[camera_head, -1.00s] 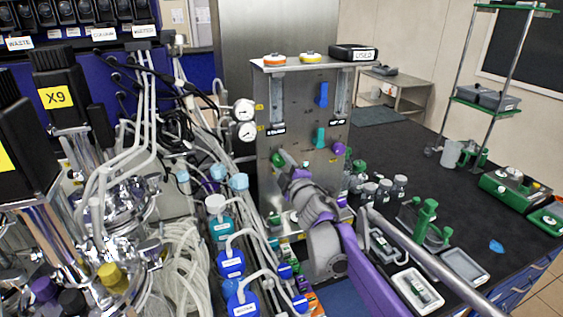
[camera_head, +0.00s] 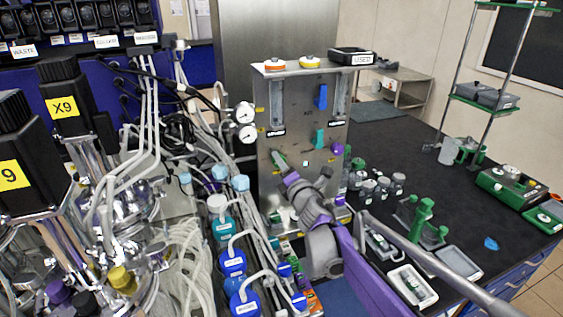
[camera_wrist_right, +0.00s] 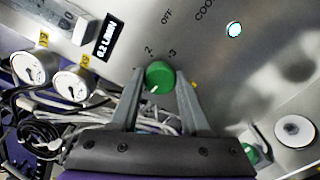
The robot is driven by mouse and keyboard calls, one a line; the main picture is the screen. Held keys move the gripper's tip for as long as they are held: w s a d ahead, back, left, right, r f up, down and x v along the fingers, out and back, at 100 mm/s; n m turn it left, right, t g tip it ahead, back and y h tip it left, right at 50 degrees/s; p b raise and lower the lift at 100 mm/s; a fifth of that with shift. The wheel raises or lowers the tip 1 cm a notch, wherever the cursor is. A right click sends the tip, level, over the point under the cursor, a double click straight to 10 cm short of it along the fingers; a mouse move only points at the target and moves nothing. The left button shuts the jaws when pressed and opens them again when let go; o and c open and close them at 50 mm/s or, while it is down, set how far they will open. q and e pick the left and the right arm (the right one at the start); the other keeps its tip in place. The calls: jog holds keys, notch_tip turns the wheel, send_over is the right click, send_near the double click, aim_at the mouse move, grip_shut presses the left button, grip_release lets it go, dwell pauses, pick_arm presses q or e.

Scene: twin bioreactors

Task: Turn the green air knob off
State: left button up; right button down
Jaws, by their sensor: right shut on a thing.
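The green air knob (camera_wrist_right: 160,76) is on the steel panel (camera_head: 300,105). In the right wrist view it sits between the two fingertips of my right gripper (camera_wrist_right: 160,82), one on each side. The gripper is shut on it. A white mark shows on the knob's lower left edge. "OFF", "2" and "3" are printed on the panel above it. In the head view my right gripper (camera_head: 279,163) reaches the left part of the panel, and its fingers largely hide the knob. My left gripper is not in view.
Two round gauges (camera_head: 246,123) and hoses are left of the panel. A blue knob (camera_head: 321,96), a teal knob (camera_head: 319,139) and a purple knob (camera_head: 337,149) sit to its right. Small bottles (camera_head: 383,188) stand on the dark bench (camera_head: 390,140) at right.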

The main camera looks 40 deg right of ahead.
jog(key=shift+r+n, duration=0.1)
jog(key=shift+n, duration=0.5)
jog(key=shift+c, duration=1.9)
grip_release()
jog(key=b+v, duration=0.1)
jog(key=v, duration=1)
jog(key=shift+w+d, duration=0.1)
